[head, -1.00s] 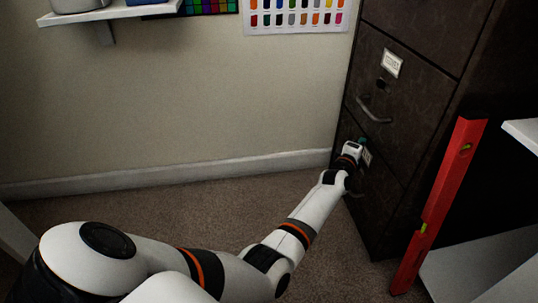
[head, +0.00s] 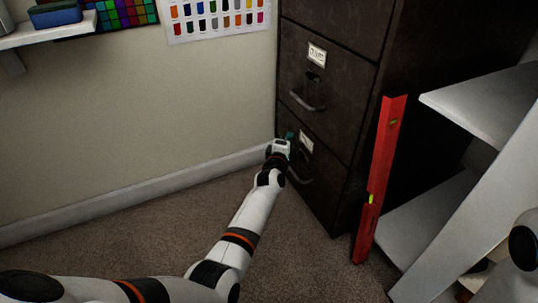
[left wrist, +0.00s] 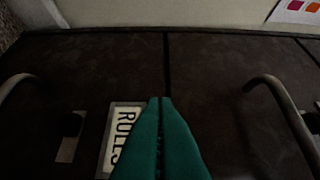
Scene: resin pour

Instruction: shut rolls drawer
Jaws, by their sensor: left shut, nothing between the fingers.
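The rolls drawer (head: 322,170) is the lower drawer of a dark filing cabinet, and its front looks flush with the drawer above. Its white label (head: 306,142) reads ROLLS in the left wrist view (left wrist: 118,142), where the picture is turned sideways. Its curved handle (left wrist: 12,90) shows at the left there. My left gripper (head: 289,136) is at the drawer's upper front, beside the label. Its teal fingers (left wrist: 159,100) are shut together with nothing between them, close to the front. I cannot tell whether they touch it. My right gripper is out of view.
The upper drawer (head: 325,85) with its own handle (head: 306,103) is above. A red spirit level (head: 380,180) leans upright by the cabinet's right side. White shelving (head: 490,105) stands at the right. The carpet (head: 150,220) left of the cabinet is clear.

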